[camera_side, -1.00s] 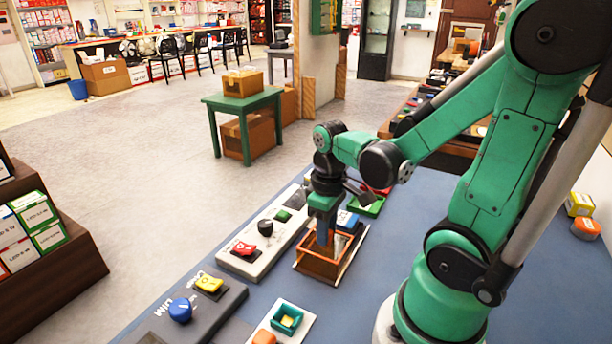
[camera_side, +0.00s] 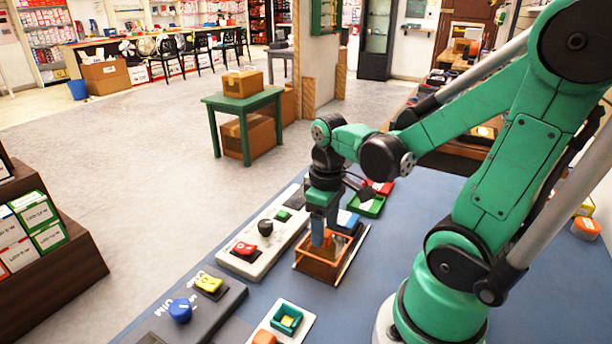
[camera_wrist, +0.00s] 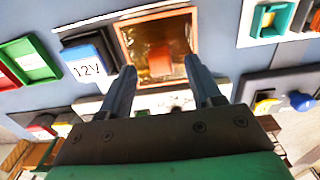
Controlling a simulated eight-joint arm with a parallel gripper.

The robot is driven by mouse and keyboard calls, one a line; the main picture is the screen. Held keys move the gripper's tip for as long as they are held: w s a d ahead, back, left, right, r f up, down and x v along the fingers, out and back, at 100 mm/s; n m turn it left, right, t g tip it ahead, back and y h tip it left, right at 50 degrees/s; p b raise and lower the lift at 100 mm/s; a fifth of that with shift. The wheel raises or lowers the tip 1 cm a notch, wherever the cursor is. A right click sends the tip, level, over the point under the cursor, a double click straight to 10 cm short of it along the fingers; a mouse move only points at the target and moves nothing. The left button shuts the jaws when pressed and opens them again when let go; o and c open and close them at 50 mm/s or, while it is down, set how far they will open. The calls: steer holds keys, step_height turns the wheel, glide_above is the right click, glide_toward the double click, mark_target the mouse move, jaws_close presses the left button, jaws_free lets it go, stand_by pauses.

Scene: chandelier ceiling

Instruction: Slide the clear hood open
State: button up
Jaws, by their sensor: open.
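The hooded unit is a copper-brown frame (camera_side: 312,270) on a pale base, and it also shows in the wrist view (camera_wrist: 122,42). Its clear cover has an amber look and is hard to make out. An orange-red piece (camera_wrist: 160,62) shows at the middle of the frame; I cannot tell whether it is on the cover or under it. My gripper (camera_wrist: 160,76) is open, with one finger on each side of that piece and space between. In the side view my gripper (camera_side: 319,240) points down at the frame; contact cannot be told.
A blue 12V block (camera_wrist: 88,68) sits close beside the frame. A green tray (camera_side: 370,206) lies behind. A pale panel with a red switch (camera_side: 245,248) and black knob stands left. A grey panel with a blue knob (camera_side: 180,310) and a teal-button plate (camera_side: 286,320) are nearer the front.

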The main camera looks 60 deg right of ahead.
steer(key=shift+r, duration=2.25)
steer(key=shift+r, duration=0.15)
step_height(320, 180, up, 5)
steer(key=shift+f, duration=0.15)
jaws_close()
